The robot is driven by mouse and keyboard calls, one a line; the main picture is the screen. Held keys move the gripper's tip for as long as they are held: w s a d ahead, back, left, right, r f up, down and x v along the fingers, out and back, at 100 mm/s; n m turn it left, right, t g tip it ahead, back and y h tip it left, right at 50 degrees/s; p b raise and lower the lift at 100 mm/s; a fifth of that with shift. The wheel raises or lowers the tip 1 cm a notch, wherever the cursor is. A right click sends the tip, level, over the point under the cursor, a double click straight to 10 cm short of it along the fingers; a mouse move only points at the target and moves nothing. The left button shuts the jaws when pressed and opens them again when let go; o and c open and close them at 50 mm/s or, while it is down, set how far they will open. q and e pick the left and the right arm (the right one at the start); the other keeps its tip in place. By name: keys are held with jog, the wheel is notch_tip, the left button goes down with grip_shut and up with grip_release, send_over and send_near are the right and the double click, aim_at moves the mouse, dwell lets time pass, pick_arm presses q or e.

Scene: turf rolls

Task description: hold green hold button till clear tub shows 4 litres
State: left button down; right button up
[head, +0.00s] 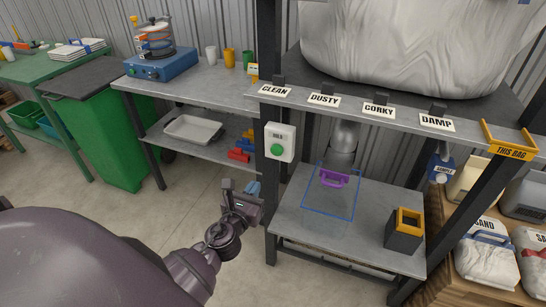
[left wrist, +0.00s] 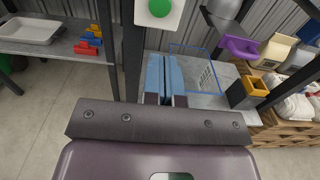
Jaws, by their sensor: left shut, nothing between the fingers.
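The green hold button (head: 277,149) sits on a white box marked HOLD, fixed to the dark front post. It also shows at the top of the left wrist view (left wrist: 160,7). The clear tub (head: 330,200), a see-through box with blue edges, stands on the lower shelf beneath a grey spout (head: 343,140). In the left wrist view the tub (left wrist: 208,76) shows markings on one side that are too small to read; I see no clear fill level. My left gripper (head: 254,188) is shut and empty, below the button and apart from it. My right gripper is out of view.
A purple handle (head: 333,179) hangs at the spout. A dark box with a yellow rim (head: 405,228) stands right of the tub. A large pale bag (head: 400,45) rests above the labelled shelf. A blue machine (head: 160,65) stands on the left bench. Floor before the post is clear.

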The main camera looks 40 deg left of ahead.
aim_at(276, 152)
pick_arm(q)
jog(key=shift+w, duration=0.1)
jog(key=x, duration=1.4)
